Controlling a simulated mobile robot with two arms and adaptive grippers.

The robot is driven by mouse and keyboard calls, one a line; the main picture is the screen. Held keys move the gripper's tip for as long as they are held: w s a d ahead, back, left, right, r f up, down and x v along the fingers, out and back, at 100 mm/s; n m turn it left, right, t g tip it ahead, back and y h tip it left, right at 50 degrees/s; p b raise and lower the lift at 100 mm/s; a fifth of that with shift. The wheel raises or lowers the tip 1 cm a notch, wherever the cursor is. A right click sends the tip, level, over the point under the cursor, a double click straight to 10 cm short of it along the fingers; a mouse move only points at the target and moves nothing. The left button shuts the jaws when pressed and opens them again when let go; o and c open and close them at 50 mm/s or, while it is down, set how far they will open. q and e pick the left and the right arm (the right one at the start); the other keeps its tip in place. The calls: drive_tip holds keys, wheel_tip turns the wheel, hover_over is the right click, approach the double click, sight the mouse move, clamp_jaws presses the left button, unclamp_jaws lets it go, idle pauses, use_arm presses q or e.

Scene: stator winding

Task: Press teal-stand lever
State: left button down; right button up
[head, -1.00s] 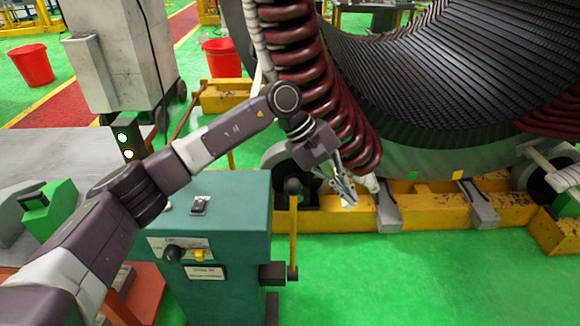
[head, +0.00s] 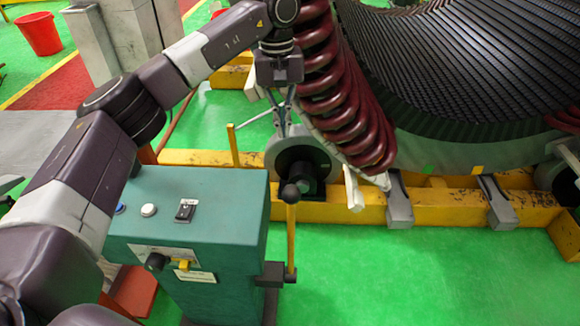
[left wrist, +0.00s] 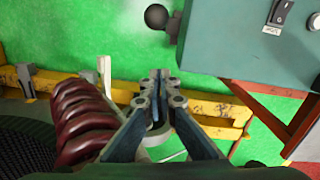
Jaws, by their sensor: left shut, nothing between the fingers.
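The teal stand (head: 235,215) is in the lower left of the head view. Its lever is a yellow rod (head: 291,240) with a black ball knob (head: 290,193), upright at the stand's right side. My left gripper (head: 282,132) is shut and empty, pointing down. In the head view it appears above the knob, apart from it, in front of the grey roller. In the left wrist view the closed fingertips (left wrist: 158,76) lie below the black knob (left wrist: 156,16) in the picture, with a gap between. The stand's teal top (left wrist: 240,50) shows at the right. My right gripper is not in view.
The stand's top and front carry buttons, a black switch (head: 186,210) and a knob. Dark red coils (head: 345,110) of the large stator hang close to the right of my left gripper. A yellow frame (head: 440,205) runs behind the lever. Green floor is clear at the lower right.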

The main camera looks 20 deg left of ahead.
use_arm(q)
drive_tip(key=s+d+f+p, duration=0.1)
drive_tip(key=s+f+p, duration=0.1)
drive_tip(key=f, duration=0.3)
drive_tip(key=s+d+f+p, duration=0.1)
drive_tip(key=f+p, duration=0.1)
drive_tip(key=f, duration=0.4)
drive_tip(key=shift+s+d, duration=0.25)
drive_tip(key=shift+s, duration=0.15)
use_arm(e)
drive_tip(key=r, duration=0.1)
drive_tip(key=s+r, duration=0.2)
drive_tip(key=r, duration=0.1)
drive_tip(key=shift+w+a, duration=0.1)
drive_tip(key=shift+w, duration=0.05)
